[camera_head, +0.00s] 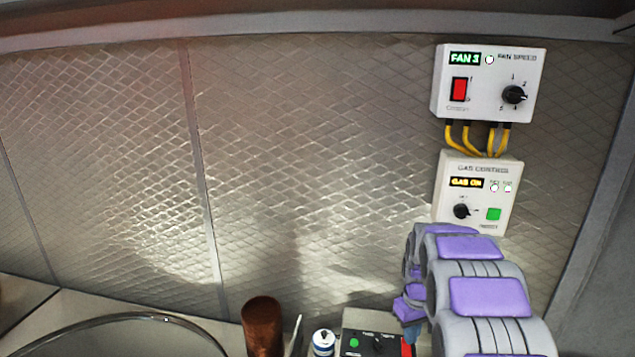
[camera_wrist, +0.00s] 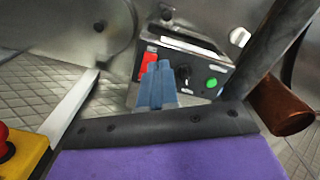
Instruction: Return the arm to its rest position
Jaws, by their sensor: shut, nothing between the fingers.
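My purple and grey arm reaches in from the lower right in the head view. My gripper (camera_head: 412,332) hangs at its far end, partly hidden by the arm links, in front of the right end of a low control box (camera_head: 365,343). In the wrist view my gripper (camera_wrist: 157,84) shows two blue fingers shut together with nothing between them. Beyond the fingers, the control box (camera_wrist: 208,92) shows a red switch, a black knob and a green button. I cannot tell whether the fingertips touch the box.
On the wall are a fan speed box (camera_head: 447,97) reading FAN 3 and a gas control box (camera_head: 448,205) reading GAS ON, joined by yellow cables. A copper cup (camera_head: 262,325), a small white jar (camera_head: 323,341) and a large round rim (camera_head: 130,320) stand left of the arm.

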